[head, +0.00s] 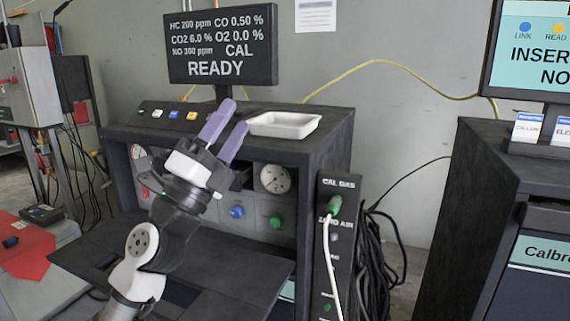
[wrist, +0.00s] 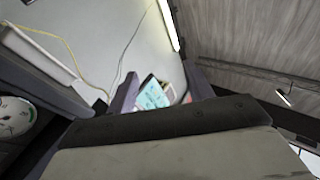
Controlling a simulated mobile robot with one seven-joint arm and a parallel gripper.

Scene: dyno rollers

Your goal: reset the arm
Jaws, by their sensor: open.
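My arm rises from the bottom left of the head view, in front of the dark analyzer cabinet (head: 328,152). My gripper (head: 235,115) is raised and tilted up to the right. Its two purple fingers are apart with nothing between them. In the wrist view the fingers (wrist: 160,85) also stand apart, with wall and a distant screen seen past the gap. A white tray (head: 284,124) sits on the cabinet top, just right of the fingertips in the picture. I cannot tell the depth between them.
A monitor (head: 222,44) reading READY stands above the cabinet. A CAL GAS panel (head: 340,250) with a green connector (head: 335,205) and white hose is on the right. Another dark cabinet (head: 480,200) stands at the far right. A red mat (head: 25,252) lies at the left.

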